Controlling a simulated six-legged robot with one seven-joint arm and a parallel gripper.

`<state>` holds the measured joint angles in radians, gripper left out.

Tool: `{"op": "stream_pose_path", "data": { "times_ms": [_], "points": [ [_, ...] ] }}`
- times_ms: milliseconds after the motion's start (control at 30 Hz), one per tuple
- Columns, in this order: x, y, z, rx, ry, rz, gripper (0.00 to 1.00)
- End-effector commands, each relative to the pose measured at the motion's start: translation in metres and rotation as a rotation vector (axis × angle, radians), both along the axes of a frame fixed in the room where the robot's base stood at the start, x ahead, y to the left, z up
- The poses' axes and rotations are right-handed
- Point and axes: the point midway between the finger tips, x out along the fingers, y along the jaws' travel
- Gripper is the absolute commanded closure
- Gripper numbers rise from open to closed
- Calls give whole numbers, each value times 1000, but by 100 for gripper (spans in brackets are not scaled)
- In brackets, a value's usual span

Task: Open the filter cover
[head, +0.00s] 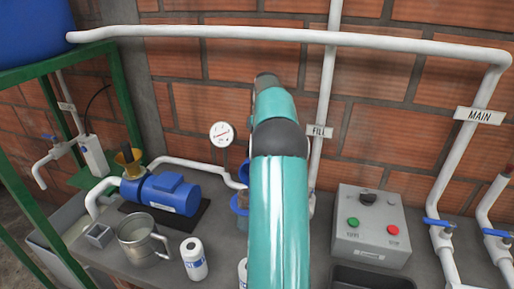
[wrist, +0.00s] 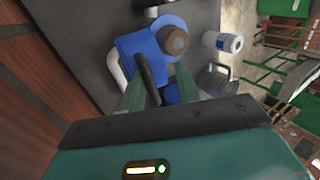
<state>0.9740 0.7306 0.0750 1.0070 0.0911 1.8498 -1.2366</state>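A blue filter-like housing (head: 240,203) stands on the bench in the head view, mostly hidden behind my arm. In the wrist view a blue body (wrist: 134,44) with a round brown knob (wrist: 174,40) lies just beyond my gripper. I take it for the filter, but cannot tell where its cover parts from the body. My gripper (wrist: 158,80) shows two green fingers standing apart, with a dark bar (wrist: 148,80) and part of a blue body between them. I cannot tell whether they touch either. My gripper is hidden in the head view.
A blue pump (head: 168,193), a metal mug (head: 143,240) and a white canister (head: 194,258) stand left of my arm. A pressure gauge (head: 222,134) is behind. A grey control box (head: 370,226) and white pipes (head: 465,150) are right.

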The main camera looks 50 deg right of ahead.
Motion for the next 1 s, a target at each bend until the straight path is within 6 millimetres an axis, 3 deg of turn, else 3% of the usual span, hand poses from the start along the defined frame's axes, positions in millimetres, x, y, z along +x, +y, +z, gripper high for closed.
{"op": "stream_pose_path", "data": {
  "times_ms": [267, 500, 900, 1000],
  "points": [
    [3, 2, 4, -2, -6, 4, 68],
    [2, 1, 33, -3, -5, 4, 68],
    [-32, 41, 95, -3, -6, 3, 68],
    [-42, 53, 101, -1, -5, 4, 68]
  ]
}}
